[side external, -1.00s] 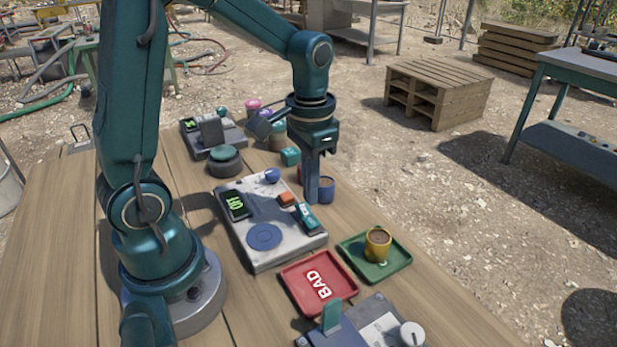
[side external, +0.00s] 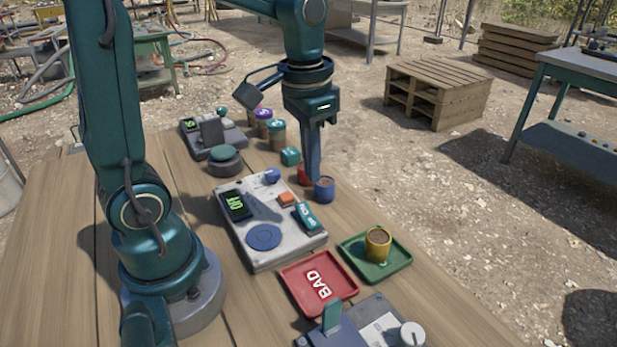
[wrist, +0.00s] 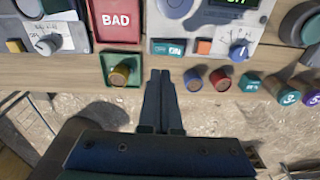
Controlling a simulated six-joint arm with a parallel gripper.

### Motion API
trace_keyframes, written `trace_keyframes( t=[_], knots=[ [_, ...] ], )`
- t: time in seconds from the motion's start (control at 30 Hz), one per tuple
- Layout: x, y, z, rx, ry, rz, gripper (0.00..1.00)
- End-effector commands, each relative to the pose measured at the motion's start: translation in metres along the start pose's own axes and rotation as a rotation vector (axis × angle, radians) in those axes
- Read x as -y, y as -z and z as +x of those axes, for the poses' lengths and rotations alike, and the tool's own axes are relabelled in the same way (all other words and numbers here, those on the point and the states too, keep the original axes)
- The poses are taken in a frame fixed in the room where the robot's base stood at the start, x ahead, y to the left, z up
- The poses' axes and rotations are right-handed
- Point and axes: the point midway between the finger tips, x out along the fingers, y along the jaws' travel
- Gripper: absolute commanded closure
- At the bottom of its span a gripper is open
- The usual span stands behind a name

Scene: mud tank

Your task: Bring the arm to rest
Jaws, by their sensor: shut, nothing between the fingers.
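My gripper (side external: 313,181) is shut and empty, its fingers pointing down at the far right edge of the wooden table. In the side view its tips show close to a blue cup (side external: 324,189) and in front of part of a red cup (side external: 302,174); I cannot tell the height gap. In the wrist view the shut fingers (wrist: 160,76) lie between a yellow cup (wrist: 119,76) and the blue cup (wrist: 193,79), with nothing between them. The yellow cup, with brown contents, stands upright on a green tray (side external: 356,262).
A grey device (side external: 262,240) with a green-lit display sits mid-table. A red tray marked BAD (side external: 295,290) is beside the green tray. A teal block (side external: 290,156), lidded jars (side external: 277,131) and another device (side external: 197,150) stand farther back. A device with a white knob (side external: 411,333) is in front.

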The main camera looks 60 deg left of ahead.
Motion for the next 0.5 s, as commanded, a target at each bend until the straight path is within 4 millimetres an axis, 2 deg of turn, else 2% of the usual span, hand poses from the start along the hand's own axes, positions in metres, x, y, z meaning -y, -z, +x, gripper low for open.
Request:
trace_keyframes(
  t=[0.1,0.2,0.33,0.5],
  knots=[
    [-0.012,-0.012,-0.021,-0.097,0.014,0.031,1.00],
    [-0.022,-0.026,-0.033,-0.177,0.021,0.042,1.00],
    [-0.032,-0.045,-0.041,-0.278,0.022,0.046,1.00],
    [-0.041,-0.067,-0.039,-0.378,0.012,0.030,1.00]
  ],
)
